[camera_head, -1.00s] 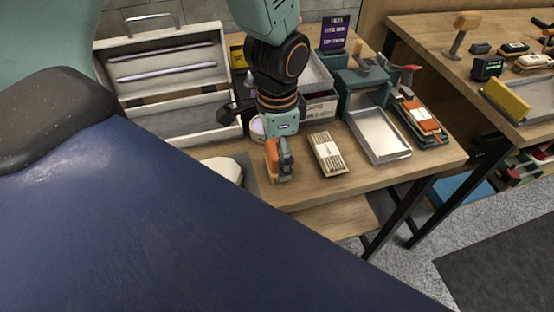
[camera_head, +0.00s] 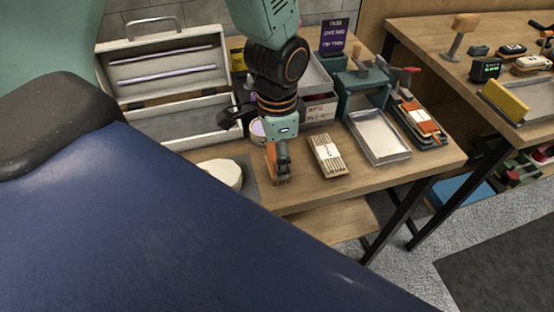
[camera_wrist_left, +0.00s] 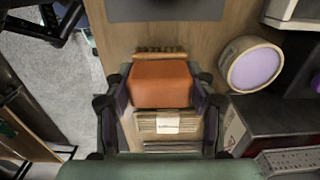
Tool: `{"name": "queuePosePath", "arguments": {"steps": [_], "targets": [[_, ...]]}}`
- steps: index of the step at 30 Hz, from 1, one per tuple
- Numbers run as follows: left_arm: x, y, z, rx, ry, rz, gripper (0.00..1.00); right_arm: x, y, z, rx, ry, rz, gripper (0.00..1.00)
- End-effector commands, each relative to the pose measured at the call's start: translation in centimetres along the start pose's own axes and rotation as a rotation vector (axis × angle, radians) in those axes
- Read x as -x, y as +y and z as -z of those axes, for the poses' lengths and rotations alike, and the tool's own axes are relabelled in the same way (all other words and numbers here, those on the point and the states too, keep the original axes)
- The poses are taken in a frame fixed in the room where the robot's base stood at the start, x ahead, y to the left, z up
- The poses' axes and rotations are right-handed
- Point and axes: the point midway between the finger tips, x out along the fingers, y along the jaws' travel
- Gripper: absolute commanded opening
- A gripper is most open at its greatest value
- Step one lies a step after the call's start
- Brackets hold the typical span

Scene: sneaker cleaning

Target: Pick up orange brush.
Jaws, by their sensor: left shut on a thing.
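The orange brush (camera_head: 271,166) is at the front of the workbench, partly hidden behind my left gripper (camera_head: 281,165). In the left wrist view, the brush's orange block (camera_wrist_left: 161,82) sits between the two fingers of my left gripper (camera_wrist_left: 162,92), with its tan bristles showing beyond it. The left gripper is shut on the brush. I cannot tell whether the brush touches the bench. My right gripper is not in view.
A wooden brush pack (camera_head: 327,157) lies right of the brush, then a metal tray (camera_head: 378,137). A cream round object (camera_head: 220,174) sits to the left. An open white case (camera_head: 172,75) stands behind. A second bench (camera_head: 430,48) stands at right.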

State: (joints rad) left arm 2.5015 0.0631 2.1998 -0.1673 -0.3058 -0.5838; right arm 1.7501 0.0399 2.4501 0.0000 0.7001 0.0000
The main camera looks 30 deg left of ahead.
Motion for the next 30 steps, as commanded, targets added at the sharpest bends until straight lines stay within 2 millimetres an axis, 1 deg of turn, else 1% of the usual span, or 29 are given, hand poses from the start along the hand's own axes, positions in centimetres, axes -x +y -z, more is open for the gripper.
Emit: {"name": "queuePosePath", "arguments": {"steps": [5,8,11,18,21,25,30], "targets": [[0.0,0.0,0.0,-0.001,0.001,0.001,0.24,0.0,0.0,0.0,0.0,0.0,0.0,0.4],[0.3,0.0,0.0,-0.001,0.001,0.001,0.24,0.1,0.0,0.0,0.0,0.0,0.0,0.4],[1.6,-0.1,0.1,-0.001,0.004,0.004,0.24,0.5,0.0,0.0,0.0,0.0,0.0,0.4],[6.4,-0.1,0.1,0.0,0.005,0.004,0.24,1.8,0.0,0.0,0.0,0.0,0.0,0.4],[8.1,-0.1,0.1,0.0,0.004,0.004,0.24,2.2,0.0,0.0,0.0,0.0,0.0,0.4],[9.5,-0.1,0.1,-0.001,0.002,0.003,0.24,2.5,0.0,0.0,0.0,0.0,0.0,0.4],[10.1,-0.1,0.0,-0.001,0.001,0.001,0.24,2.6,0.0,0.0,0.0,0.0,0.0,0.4]]}}
